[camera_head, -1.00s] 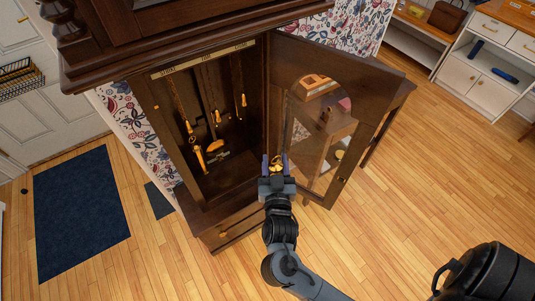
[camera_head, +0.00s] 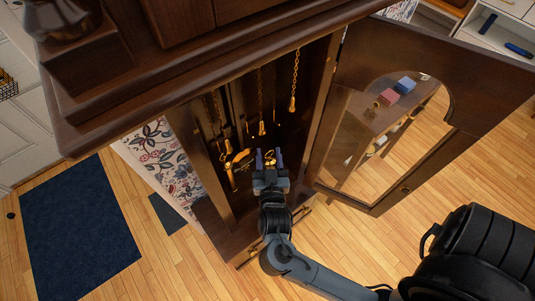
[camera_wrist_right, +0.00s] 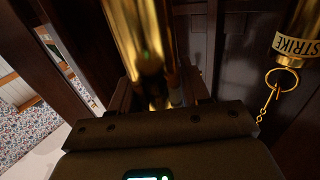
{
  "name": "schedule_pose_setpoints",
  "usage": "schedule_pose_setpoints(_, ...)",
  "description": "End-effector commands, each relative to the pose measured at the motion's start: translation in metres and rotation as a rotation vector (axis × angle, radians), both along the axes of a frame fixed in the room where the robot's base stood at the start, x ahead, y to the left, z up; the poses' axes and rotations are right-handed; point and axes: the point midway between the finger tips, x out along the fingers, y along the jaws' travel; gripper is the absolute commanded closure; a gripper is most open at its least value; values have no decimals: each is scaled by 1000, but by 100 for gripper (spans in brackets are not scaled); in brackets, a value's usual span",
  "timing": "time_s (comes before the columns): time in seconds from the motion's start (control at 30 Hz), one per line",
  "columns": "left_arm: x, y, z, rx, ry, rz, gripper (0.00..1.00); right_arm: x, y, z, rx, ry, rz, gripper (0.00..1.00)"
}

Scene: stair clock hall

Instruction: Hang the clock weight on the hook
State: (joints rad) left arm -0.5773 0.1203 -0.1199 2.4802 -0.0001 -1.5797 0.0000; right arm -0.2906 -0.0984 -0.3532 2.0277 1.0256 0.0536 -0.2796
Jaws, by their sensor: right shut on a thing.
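The clock weight is a shiny gold cylinder (camera_wrist_right: 140,35), seen close up in the right wrist view. My right gripper (camera_head: 269,158) is shut on it, and only its gold top shows between the fingers in the head view. The gripper is at the opening of the dark wooden clock case, below the hanging chains. One chain end (camera_head: 262,128) hangs just above and behind the gripper, another (camera_head: 293,104) farther right. The hooks are too small to make out. My left gripper is not in view.
A gold weight marked STRIKE (camera_wrist_right: 298,35), with a ring and chain, is to the right in the wrist view. A gold pendulum bob (camera_head: 241,157) is left of my gripper. The glazed clock door (camera_head: 368,70) stands open at right; the case's side wall is at left.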

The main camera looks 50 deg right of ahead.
Motion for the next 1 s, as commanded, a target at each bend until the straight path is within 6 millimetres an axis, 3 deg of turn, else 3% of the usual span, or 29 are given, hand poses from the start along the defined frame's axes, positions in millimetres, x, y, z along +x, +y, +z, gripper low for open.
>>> schedule_pose_setpoints(0.37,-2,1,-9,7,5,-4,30,8,-1,-1,-2,-7,-1,100)
schedule_pose_setpoints(1.0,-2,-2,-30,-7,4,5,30,39,-6,-4,-3,-8,0,100)
